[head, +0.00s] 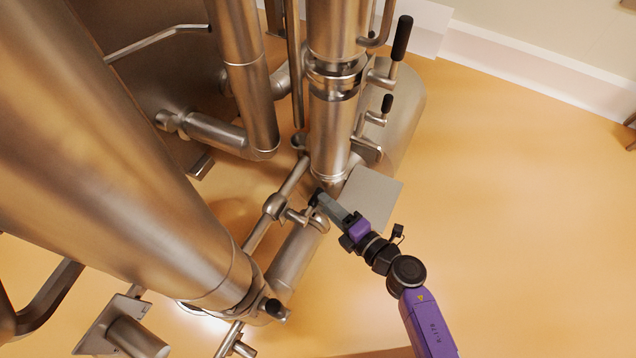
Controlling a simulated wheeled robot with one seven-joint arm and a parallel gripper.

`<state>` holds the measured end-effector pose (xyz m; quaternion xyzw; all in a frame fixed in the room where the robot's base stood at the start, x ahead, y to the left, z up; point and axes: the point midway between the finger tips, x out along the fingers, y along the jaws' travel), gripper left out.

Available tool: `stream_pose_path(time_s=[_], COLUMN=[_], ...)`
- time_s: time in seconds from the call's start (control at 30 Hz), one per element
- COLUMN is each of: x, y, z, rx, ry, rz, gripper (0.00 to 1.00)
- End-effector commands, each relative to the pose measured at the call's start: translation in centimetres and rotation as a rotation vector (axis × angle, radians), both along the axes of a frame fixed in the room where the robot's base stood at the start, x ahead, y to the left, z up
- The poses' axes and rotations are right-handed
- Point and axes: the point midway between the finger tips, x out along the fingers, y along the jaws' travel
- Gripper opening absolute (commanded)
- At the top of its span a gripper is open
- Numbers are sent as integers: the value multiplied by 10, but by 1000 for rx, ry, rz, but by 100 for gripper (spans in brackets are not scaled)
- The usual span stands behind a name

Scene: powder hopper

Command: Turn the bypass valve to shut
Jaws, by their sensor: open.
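A small valve (276,206) sits on a thin slanted steel pipe left of the middle in the head view, and I take it for the bypass valve. A short stem (295,216) runs from it to the right, towards a black knob-like end (315,197). My gripper (322,203) reaches in from the lower right with its grey fingers at that black end. The jaws are open. The fingers overlap the end from this angle, so I cannot tell whether they touch it or stand around it.
A thick vertical steel pipe (332,130) rises just behind the gripper. Levers with black grips (402,38) stand at the upper right. A large steel cylinder (120,150) fills the left. A grey plate (372,193) lies behind my wrist. The orange floor (510,200) at the right is clear.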

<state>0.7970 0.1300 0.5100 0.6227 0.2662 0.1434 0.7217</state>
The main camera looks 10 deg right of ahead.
Motion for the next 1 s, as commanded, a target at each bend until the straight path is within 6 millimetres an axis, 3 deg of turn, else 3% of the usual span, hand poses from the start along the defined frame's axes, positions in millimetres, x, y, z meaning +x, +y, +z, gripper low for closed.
stream_pose_path(time_s=[0.53, 0.93, 1.0], x=[57, 63, 63], y=[38, 42, 42], z=[-15, -16, -16], rx=[-1, -2, -2], ry=[-2, -1, -1], rz=[2, 1, 1], gripper=[43, 43, 31])
